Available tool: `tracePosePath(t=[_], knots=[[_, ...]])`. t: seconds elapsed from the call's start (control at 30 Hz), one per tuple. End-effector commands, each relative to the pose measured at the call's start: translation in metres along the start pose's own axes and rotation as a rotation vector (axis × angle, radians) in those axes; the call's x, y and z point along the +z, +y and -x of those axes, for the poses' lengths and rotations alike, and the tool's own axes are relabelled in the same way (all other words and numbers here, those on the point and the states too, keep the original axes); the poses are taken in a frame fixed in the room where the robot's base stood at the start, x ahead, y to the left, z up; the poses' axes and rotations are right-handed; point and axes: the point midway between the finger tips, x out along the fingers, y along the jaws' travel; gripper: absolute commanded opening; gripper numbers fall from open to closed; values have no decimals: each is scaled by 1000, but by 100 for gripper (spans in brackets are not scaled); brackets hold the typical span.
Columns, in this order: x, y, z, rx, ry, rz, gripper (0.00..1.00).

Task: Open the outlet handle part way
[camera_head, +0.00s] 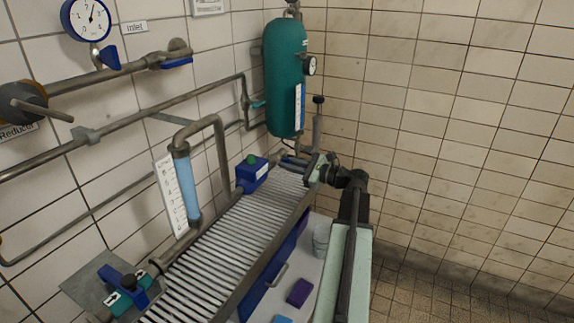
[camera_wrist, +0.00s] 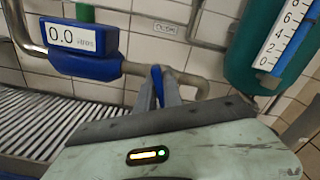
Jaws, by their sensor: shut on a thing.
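The blue outlet handle (camera_wrist: 157,74) shows in the wrist view, standing up between my fingertips in front of a grey pipe. My gripper (camera_wrist: 158,82) is shut on it, with one finger on each side. The handle's lower part is hidden by my fingers and gripper body. In the head view my gripper (camera_head: 312,169) is at the far end of the slatted grating, below the green tank.
A blue meter (camera_wrist: 82,45) reading 0.0 sits on the pipe left of the handle. The green tank (camera_head: 286,75) with a gauge and scale stands close above my gripper. The slatted grating (camera_head: 235,235) lies below. Open floor (camera_head: 430,290) shows at the right.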

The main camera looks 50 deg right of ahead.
Motion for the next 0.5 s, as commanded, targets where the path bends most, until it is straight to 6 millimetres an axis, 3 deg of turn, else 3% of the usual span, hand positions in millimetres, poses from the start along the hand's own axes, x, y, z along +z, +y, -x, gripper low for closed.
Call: tracePosePath(t=[0.5], knots=[[-2, 6, 1, 6, 3, 491, 0]])
